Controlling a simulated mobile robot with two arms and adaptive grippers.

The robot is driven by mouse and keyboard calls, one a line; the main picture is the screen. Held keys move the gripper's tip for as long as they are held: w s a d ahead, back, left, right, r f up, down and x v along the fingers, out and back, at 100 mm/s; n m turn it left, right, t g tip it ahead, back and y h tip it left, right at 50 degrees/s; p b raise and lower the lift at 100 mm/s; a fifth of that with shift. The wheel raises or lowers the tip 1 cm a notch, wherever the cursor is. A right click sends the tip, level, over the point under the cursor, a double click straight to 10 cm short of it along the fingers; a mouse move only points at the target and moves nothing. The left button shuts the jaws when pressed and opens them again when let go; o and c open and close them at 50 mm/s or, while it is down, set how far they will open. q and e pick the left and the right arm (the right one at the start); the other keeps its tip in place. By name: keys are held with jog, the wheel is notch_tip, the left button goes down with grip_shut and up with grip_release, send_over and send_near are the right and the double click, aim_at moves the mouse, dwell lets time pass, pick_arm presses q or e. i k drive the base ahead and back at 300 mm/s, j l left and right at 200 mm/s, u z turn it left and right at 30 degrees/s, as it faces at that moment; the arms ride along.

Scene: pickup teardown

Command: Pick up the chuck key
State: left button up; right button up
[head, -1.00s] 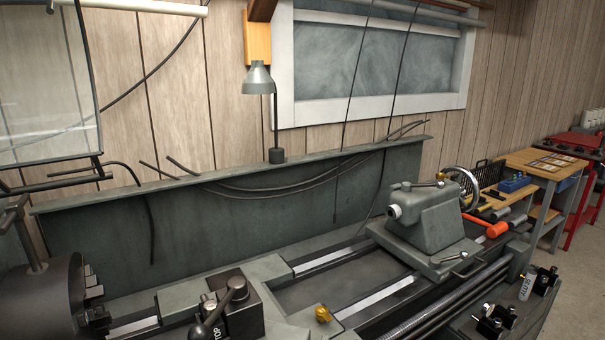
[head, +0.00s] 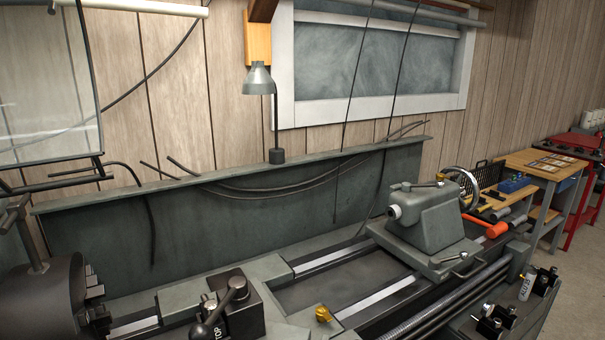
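A dark grey T-handled chuck key (head: 27,238) stands in the top of the lathe chuck (head: 45,300) at the left edge in the head view. It leans slightly, with its crossbar at the top and the lower end of its shaft hidden in the chuck. Neither of my grippers is in view.
The tool post (head: 235,308) with its lever stands right of the chuck. The tailstock (head: 425,222) sits on the lathe bed to the right. A clear guard (head: 50,80) hangs above the chuck. A lamp (head: 258,78) stands on the back ledge.

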aim_at(16, 213)
jog(key=u, duration=1.4)
